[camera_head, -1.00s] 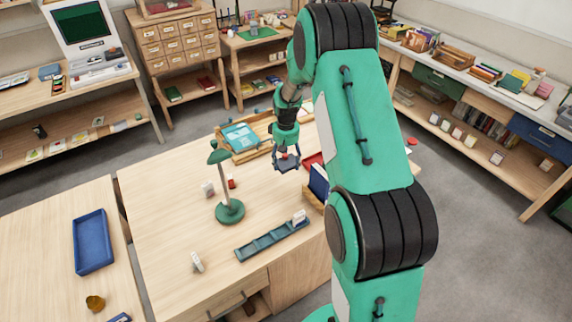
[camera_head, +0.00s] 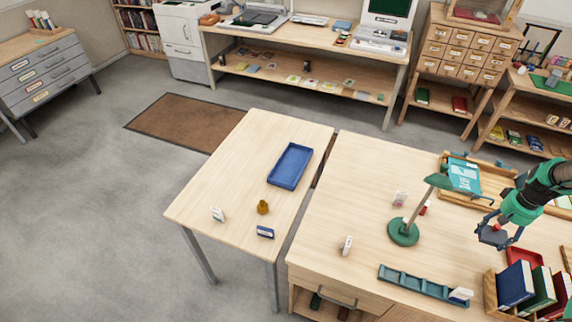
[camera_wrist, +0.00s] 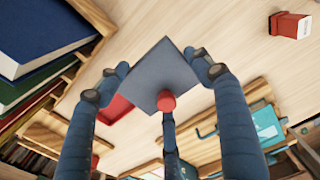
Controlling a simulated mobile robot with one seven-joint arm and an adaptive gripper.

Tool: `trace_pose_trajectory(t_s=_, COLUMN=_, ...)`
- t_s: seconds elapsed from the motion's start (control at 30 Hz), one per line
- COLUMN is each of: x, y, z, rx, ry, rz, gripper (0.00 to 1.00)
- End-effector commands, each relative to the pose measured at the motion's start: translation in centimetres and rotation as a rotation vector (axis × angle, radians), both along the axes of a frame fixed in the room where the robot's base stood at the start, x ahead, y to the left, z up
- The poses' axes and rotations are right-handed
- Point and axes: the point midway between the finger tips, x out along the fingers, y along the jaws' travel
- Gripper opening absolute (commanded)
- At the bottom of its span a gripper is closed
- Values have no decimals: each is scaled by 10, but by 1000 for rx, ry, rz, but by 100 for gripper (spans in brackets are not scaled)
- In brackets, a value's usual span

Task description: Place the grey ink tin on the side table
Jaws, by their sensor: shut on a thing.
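The grey ink tin (camera_wrist: 160,70) is a flat, square grey piece in the wrist view, held between the fingers of my gripper (camera_wrist: 155,88). A round red piece shows at its lower edge; I cannot tell whether it belongs to the tin. In the head view the tin (camera_head: 490,236) hangs from my gripper (camera_head: 497,229) above the right part of the large desk. My gripper is shut on it. The side table (camera_head: 235,165), pale wood with grey legs, stands left of the desk, well away from my gripper.
The side table carries a blue tray (camera_head: 272,178), a brown-yellow object (camera_head: 263,207), a blue box (camera_head: 265,232) and a small white item (camera_head: 217,214). Its left part is clear. On the desk (camera_head: 350,190), a green lamp (camera_head: 404,232) stands between my gripper and the side table.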

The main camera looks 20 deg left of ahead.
Motion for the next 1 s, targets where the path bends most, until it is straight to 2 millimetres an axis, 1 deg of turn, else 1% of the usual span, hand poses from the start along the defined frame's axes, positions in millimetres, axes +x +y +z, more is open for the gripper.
trace_pose_trajectory(t_s=0.17, x=10, y=14, z=2, rx=-1, ry=-2, rz=2, gripper=22)
trace_pose_trajectory(t_s=0.27, x=20, y=30, z=3, rx=-1, ry=-2, rz=4, gripper=22)
trace_pose_trajectory(t_s=0.37, x=32, y=52, z=4, rx=-1, ry=-2, rz=6, gripper=22)
trace_pose_trajectory(t_s=0.47, x=47, y=79, z=5, rx=0, ry=-2, rz=6, gripper=22)
trace_pose_trajectory(t_s=0.67, x=75, y=145, z=8, rx=0, ry=-1, rz=8, gripper=22)
trace_pose_trajectory(t_s=0.8, x=92, y=194, z=9, rx=0, ry=-1, rz=7, gripper=22)
trace_pose_trajectory(t_s=0.87, x=97, y=215, z=10, rx=0, ry=-1, rz=8, gripper=22)
trace_pose_trajectory(t_s=0.9, x=101, y=230, z=10, rx=0, ry=-2, rz=8, gripper=22)
trace_pose_trajectory(t_s=0.97, x=106, y=252, z=10, rx=0, ry=-1, rz=8, gripper=22)
trace_pose_trajectory(t_s=1.0, x=109, y=266, z=10, rx=0, ry=-1, rz=8, gripper=22)
